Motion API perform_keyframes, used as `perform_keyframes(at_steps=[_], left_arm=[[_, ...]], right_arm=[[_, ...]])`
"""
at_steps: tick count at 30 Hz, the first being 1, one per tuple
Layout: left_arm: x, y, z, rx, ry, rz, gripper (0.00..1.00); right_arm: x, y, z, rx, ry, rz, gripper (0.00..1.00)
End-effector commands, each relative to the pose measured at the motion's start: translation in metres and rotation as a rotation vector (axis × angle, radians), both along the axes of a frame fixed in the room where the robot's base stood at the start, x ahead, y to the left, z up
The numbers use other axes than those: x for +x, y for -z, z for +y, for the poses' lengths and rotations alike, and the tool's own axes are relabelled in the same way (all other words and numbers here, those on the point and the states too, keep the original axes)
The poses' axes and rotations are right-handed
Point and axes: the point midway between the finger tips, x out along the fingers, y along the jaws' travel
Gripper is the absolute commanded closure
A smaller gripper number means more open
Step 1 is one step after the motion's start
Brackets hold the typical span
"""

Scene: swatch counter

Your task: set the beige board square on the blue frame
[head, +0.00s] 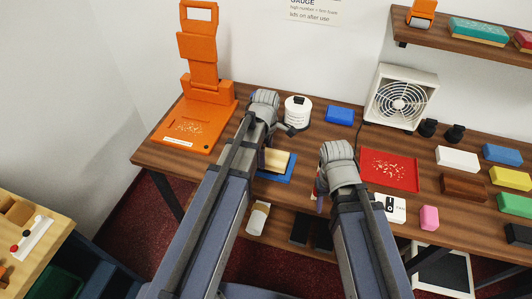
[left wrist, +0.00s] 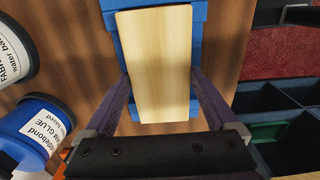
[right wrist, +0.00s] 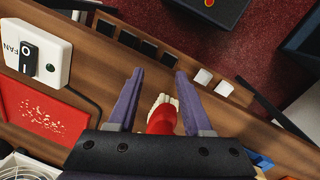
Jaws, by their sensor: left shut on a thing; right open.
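The beige board (left wrist: 155,65) is pale wood-coloured and sits between the fingers of my left gripper (left wrist: 160,85), which is shut on it. In the head view the board (head: 278,160) shows just right of my left arm, over the blue frame (head: 278,178). In the left wrist view the frame (left wrist: 198,14) shows behind the board, along its far end and sides. I cannot tell whether board and frame touch. My right gripper (right wrist: 159,72) is open, with a red brush with white bristles (right wrist: 162,120) in view beyond its fingers.
An orange press (head: 205,120) stands at the left, a white-labelled glue pot (head: 297,110) behind the frame. A red tray (head: 392,168), a fan (head: 402,97) and a white switch box (head: 393,208) are to the right. The counter's front edge is close.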

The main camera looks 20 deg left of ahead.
Motion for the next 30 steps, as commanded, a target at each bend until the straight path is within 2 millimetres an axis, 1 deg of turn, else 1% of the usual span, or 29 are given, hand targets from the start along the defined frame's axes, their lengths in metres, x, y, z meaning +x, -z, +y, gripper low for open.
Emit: perform_keyframes(at_steps=[11, 23, 30], left_arm=[[0.0000, -0.0001, 0.0000, 0.000, 0.000, 0.000, 0.74], [-0.0001, 0.0059, 0.0000, 0.000, 0.000, 0.000, 0.74], [0.0000, 0.0057, 0.0000, 0.000, 0.000, 0.000, 0.74]], right_arm=[[0.0000, -0.0001, 0.0000, 0.000, 0.000, 0.000, 0.50], [0.0000, 0.0058, -0.0001, 0.000, 0.000, 0.000, 0.50], [0.0000, 0.0057, -0.0001, 0.000, 0.000, 0.000, 0.50]])
